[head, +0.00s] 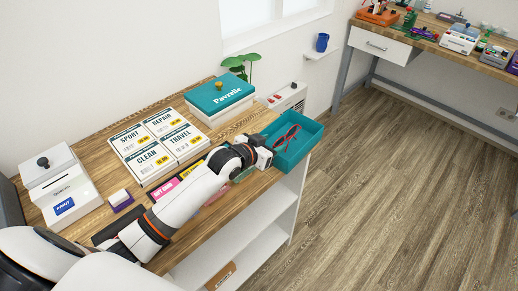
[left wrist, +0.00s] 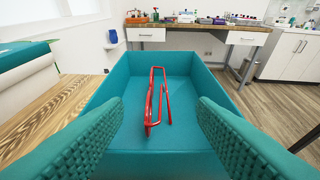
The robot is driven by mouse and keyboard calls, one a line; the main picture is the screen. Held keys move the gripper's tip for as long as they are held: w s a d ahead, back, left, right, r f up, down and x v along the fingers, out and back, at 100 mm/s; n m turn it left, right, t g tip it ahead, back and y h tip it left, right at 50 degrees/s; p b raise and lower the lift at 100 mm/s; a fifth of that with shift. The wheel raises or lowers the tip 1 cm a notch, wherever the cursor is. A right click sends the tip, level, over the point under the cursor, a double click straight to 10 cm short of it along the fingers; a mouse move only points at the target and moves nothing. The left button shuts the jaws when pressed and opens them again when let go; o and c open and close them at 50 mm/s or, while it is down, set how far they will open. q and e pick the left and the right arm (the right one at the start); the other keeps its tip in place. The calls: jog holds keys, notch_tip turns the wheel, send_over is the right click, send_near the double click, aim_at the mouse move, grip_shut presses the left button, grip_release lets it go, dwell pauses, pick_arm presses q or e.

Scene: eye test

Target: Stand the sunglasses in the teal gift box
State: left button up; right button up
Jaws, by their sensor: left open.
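The teal gift box (head: 312,151) is open at the right end of the wooden counter; its inside fills the middle of the left wrist view (left wrist: 215,72). The red sunglasses (head: 286,139) are inside it, apparently on edge on the floor of the box, with the long red arms showing in the left wrist view (left wrist: 148,108). I cannot tell whether they lean on a wall. My left gripper (head: 266,158) is at the near left side of the box. Its two teal fingers (left wrist: 158,135) are wide apart and empty, with the sunglasses beyond them. My right gripper is not in view.
A closed teal-lidded box (head: 220,97), white cards (head: 158,145), a white printer (head: 60,185) and a small purple-based block (head: 120,199) are on the counter. A plant (head: 240,65) stands behind. Open floor (head: 390,190) lies to the right.

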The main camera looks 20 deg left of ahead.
pick_arm(q)
jog(key=v, duration=0.7)
jog(key=shift+b, duration=0.3)
